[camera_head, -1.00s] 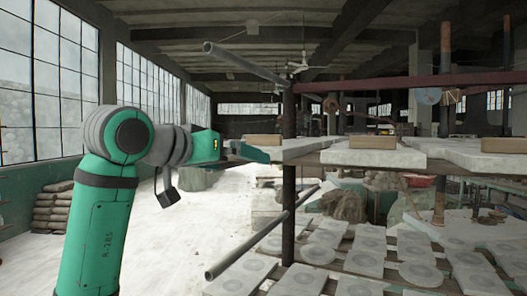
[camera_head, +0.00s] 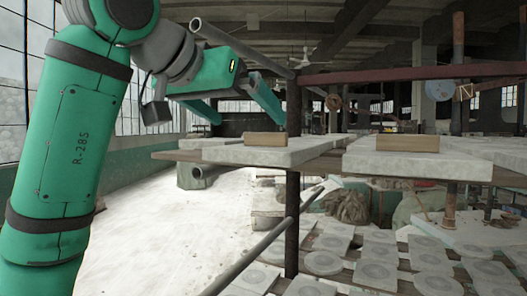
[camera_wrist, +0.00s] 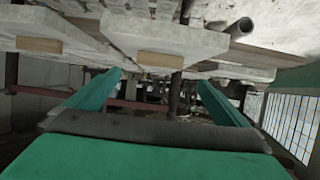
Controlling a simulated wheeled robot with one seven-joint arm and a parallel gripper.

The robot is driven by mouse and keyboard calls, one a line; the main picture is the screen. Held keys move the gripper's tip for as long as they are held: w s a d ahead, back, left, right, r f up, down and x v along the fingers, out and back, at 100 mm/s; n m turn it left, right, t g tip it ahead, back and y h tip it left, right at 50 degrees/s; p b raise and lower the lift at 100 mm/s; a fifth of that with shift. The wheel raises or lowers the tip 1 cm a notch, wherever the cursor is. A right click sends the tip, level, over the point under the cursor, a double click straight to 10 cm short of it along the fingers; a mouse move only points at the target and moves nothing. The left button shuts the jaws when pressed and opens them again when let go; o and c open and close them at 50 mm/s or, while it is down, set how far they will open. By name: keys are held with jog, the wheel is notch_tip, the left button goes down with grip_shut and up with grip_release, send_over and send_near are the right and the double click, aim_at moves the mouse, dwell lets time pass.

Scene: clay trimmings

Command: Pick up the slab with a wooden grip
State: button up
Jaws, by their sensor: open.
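A pale slab (camera_head: 250,156) with a wooden grip (camera_head: 265,139) on top lies at the left end of the upper shelf. A second pale slab (camera_head: 420,163) with a wooden grip (camera_head: 400,142) lies to its right. My gripper (camera_head: 252,120) is open and empty, its two green fingers apart in the air above and behind the left slab. The wrist view appears upside down; there my gripper (camera_wrist: 160,78) spreads below a slab (camera_wrist: 155,36) with its wooden grip (camera_wrist: 160,60), and another wooden grip (camera_wrist: 39,45) shows at left. No contact is visible.
An upright dark post (camera_head: 293,205) and a slanting grey pipe (camera_head: 240,47) stand close to the gripper. A lower rack holds several round-marked pale pieces (camera_head: 374,272). The pale floor (camera_head: 160,235) at left is clear.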

aim_at(265, 134)
jog(key=x, duration=0.5)
jog(key=shift+w+a+f, duration=0.1)
jog(key=shift+w, duration=0.05)
jog(key=shift+x, duration=2.8)
jog(key=c, duration=1.7)
jog(key=shift+c, duration=1.2)
jog(key=shift+r, duration=0.3)
